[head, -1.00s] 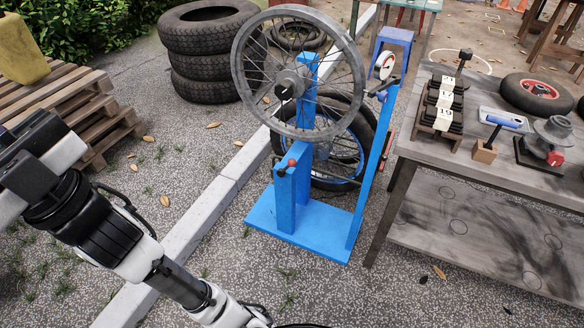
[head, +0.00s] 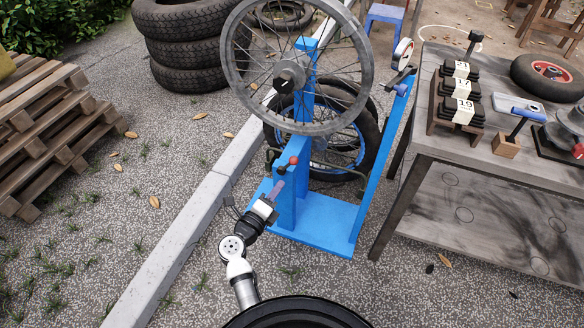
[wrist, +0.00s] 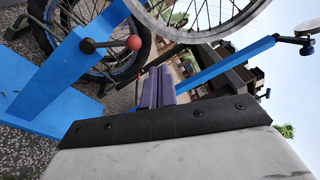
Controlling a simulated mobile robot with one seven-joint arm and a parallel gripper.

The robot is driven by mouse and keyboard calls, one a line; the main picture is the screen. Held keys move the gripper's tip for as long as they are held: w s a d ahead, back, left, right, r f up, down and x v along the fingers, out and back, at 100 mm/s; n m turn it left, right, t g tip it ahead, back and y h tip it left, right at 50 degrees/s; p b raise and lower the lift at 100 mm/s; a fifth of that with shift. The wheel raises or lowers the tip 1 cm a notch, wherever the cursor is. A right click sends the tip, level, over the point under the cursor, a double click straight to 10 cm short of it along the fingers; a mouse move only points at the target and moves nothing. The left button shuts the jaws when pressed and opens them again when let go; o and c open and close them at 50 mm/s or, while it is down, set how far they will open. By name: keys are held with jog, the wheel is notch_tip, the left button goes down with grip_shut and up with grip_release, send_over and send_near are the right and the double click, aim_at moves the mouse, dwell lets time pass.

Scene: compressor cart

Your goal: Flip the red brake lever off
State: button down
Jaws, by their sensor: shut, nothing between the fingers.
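The brake lever is a short dark rod with a red ball knob (head: 294,160) on the blue post (head: 289,192) of the wheel stand. In the head view the rod slants up to the right to the knob. In the wrist view the knob (wrist: 133,43) sits just left of and beyond my fingertips. My gripper (head: 279,187) is shut and empty, with its purple fingers just below the lever in the head view. The wrist view shows the fingers (wrist: 157,74) together, with a visible gap to the knob.
A spoked wheel rim (head: 232,62) is mounted above the lever, with a tyred wheel (head: 371,122) behind the post. A dial gauge (head: 402,53) tops the blue side arm. A grey workbench (head: 450,142) stands right; pallets (head: 62,150) and stacked tyres (head: 190,52) stand left.

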aim_at(288, 165)
jog(key=shift+m+g, duration=0.5)
jog(key=shift+g, duration=0.4)
jog(key=f, duration=0.1)
jog(key=d+f, duration=0.1)
jog(key=f, duration=0.1)
jog(key=s+d+f, duration=0.1)
jog(key=f, duration=0.1)
jog(key=shift+f, duration=0.1)
jog(key=shift+d, duration=0.1)
jog(key=w+d, duration=0.2)
jog(key=w, duration=0.9)
jog(key=shift+w+d+r, duration=0.15)
jog(key=shift+d+r, duration=0.05)
jog(key=shift+r, duration=0.1)
